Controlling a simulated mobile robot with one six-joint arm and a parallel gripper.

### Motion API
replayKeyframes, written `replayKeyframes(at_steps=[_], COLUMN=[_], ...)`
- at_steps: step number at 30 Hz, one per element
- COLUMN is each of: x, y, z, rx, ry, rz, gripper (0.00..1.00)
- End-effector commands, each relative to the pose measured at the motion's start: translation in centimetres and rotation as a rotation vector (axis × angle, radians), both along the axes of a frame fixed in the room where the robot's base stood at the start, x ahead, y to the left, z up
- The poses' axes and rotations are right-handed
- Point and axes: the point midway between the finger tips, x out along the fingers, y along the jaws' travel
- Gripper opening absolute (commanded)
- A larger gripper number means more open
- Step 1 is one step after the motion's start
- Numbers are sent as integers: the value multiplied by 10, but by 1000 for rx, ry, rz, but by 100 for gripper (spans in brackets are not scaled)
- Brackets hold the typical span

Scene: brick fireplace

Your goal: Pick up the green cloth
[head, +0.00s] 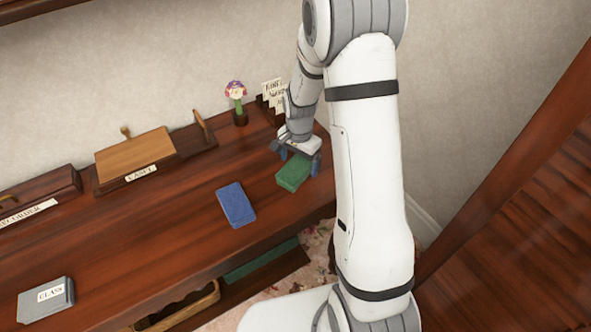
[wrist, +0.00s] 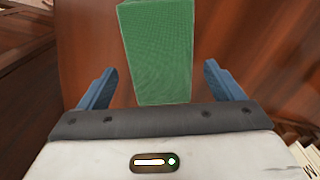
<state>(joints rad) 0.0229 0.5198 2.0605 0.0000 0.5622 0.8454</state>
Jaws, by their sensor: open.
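The green cloth (head: 293,172) is a folded rectangular block lying near the right end of the dark wooden shelf. In the wrist view the cloth (wrist: 158,55) extends away from me, its near end between the two blue fingers. My gripper (head: 299,163) is open and empty, just behind and over the cloth in the head view. The fingers (wrist: 163,88) stand apart on either side of the cloth, with a gap on each side. I cannot tell the exact height of the fingertips above the shelf.
A blue folded cloth (head: 236,205) lies left of the green one on the shelf (head: 150,235). A grey box labelled glass (head: 46,302) is at front left.

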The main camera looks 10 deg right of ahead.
Motion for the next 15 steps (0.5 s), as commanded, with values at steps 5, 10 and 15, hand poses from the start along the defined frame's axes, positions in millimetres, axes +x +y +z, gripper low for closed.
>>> replayKeyframes(at_steps=[5, 10, 15], x=[0, 0, 0], y=[0, 0, 1], z=[-19, -21, -21], rx=[0, 0, 0], ry=[1, -1, -1], rz=[1, 1, 2], gripper=[87, 87, 80])
